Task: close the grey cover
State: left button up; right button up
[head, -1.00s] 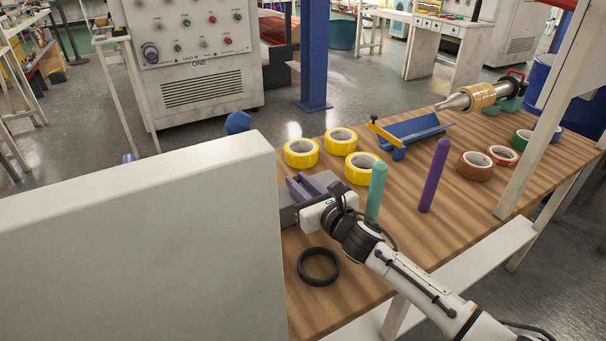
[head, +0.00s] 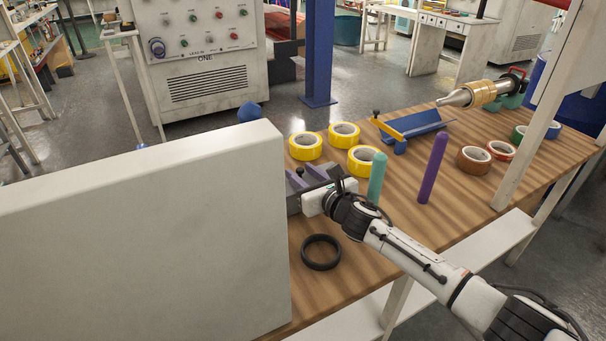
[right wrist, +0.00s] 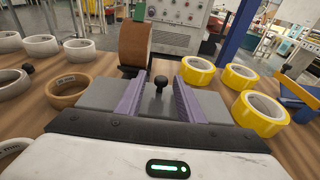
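The grey cover (right wrist: 157,106) shows in the right wrist view as a grey surface between my fingers, with a black knob (right wrist: 160,81) standing up from it. Most of the cover is hidden by my gripper. My right gripper (right wrist: 160,90) is open, with one purple-padded finger on each side of the knob and a gap to it. In the head view this gripper (head: 307,178) is low over the table beside the white panel (head: 140,235), which hides much of that area. How far the cover is open cannot be told. My left gripper is not in view.
Yellow tape rolls (head: 306,146) lie behind my gripper. A teal post (head: 377,178) and a purple post (head: 432,168) stand to its right. A black ring (head: 321,252) lies in front. A blue holder (head: 412,130) and a brown roll (head: 473,160) are farther right.

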jog(key=p+v, duration=0.1)
jog(key=v, duration=0.9)
jog(key=shift+p, duration=0.35)
jog(key=shift+s, duration=0.15)
